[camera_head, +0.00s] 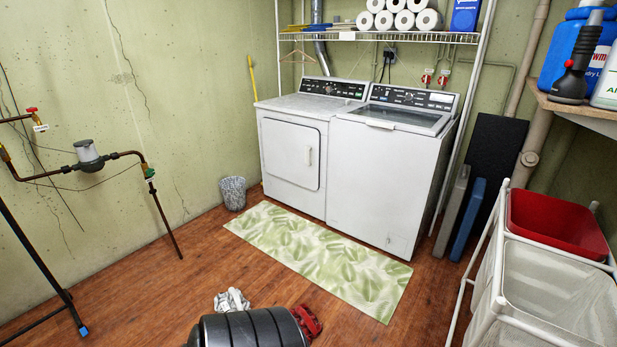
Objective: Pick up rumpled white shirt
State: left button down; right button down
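A rumpled white and grey cloth (232,300), which looks like the white shirt, lies crumpled on the brown wood floor near the bottom of the head view. It is just behind a dark ribbed cylinder (250,328) at the bottom edge, which may hide part of it. Neither of my grippers is in view.
A green leaf-patterned mat (318,255) lies before the white dryer (292,145) and washer (380,170). A red object (306,321) sits at the cylinder's right end. A laundry sorter with a red bin (555,222) stands right. Pipes (88,158) are left; floor on the left is mostly clear.

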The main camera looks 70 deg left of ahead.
aim_at(232, 302)
jog(key=u, duration=3)
jog(key=i+z, duration=0.2)
jog(key=z, duration=0.2)
jog(key=i+j+z, duration=0.15)
jog(key=z, duration=0.25)
